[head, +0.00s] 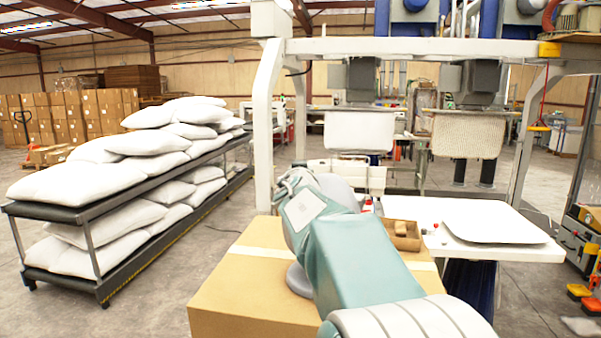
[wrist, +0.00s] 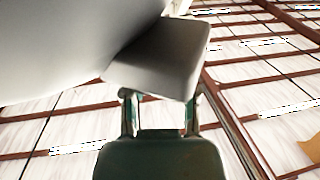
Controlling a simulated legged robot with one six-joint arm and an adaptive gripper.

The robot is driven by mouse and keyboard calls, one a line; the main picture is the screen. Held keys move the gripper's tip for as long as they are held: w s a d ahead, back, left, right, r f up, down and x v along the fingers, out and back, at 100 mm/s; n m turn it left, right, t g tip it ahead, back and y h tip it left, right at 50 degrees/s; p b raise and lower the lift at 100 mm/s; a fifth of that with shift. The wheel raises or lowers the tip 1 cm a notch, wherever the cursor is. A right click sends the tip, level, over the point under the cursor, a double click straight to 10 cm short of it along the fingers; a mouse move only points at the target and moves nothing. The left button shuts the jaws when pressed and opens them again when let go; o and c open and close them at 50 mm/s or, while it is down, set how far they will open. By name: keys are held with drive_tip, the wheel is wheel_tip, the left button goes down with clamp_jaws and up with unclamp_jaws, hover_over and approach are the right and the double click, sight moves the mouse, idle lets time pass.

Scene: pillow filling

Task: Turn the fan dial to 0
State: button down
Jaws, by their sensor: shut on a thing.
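In the wrist view, my gripper (wrist: 160,98) has its two fingers against the near end of a grey block (wrist: 165,60). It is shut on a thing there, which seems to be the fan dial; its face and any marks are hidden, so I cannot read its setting. A large pale rounded surface fills the upper left of the wrist view. In the head view, my arm reaches forward to the white frame of the filling machine (head: 268,110), and my gripper is hidden behind my arm.
A cardboard box (head: 245,295) stands under my arm. A white table (head: 470,215) with a small open box (head: 402,240) is at right. A rack (head: 75,212) of white pillows (head: 140,150) stands at left. The floor between rack and box is clear.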

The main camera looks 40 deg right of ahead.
drive_tip(key=shift+r, duration=0.15)
drive_tip(key=shift+c, duration=1.9)
unclamp_jaws()
drive_tip(key=shift+w, duration=0.1)
drive_tip(key=shift+a, duration=0.1)
drive_tip(key=v, duration=1.2)
